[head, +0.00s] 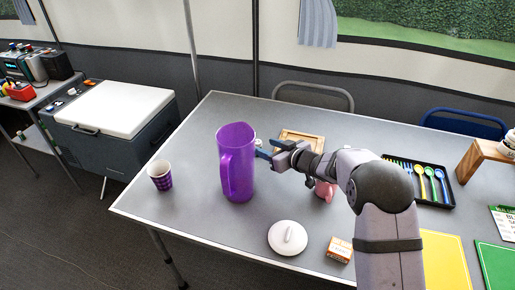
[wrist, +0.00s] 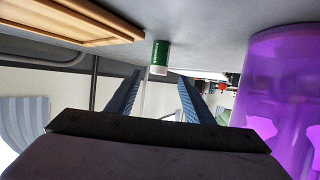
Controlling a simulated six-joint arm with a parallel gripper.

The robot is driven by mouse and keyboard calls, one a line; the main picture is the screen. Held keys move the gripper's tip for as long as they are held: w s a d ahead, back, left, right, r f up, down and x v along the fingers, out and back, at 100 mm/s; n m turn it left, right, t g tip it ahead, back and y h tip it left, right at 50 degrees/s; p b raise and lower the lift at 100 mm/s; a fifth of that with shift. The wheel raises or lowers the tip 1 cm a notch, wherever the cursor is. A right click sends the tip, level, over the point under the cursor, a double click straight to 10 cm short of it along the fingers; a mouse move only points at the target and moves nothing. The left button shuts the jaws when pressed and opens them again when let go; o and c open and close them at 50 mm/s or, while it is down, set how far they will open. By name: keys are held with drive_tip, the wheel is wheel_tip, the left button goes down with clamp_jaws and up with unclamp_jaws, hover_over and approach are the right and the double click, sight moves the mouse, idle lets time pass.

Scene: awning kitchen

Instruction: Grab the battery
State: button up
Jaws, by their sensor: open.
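The battery (wrist: 161,52), a small green cylinder with a pale end, stands on the table in the wrist view, where the table surface appears at the top. It lies ahead of my gripper (wrist: 159,88), between the lines of its two blue fingers and apart from them. In the head view, a small pale piece that looks like its top (head: 258,142) shows just beyond my gripper (head: 264,149), beside the purple pitcher (head: 236,165). Most of it is hidden there. My gripper is open and empty.
The pitcher also fills the right of the wrist view (wrist: 275,80). A wooden tray (head: 283,134) lies behind the gripper. The table's far left is clear.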

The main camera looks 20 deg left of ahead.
sight(259, 142)
drive_tip(key=shift+x, duration=2.25)
drive_tip(key=shift+w, duration=0.15)
drive_tip(key=shift+r, duration=0.1)
clamp_jaws()
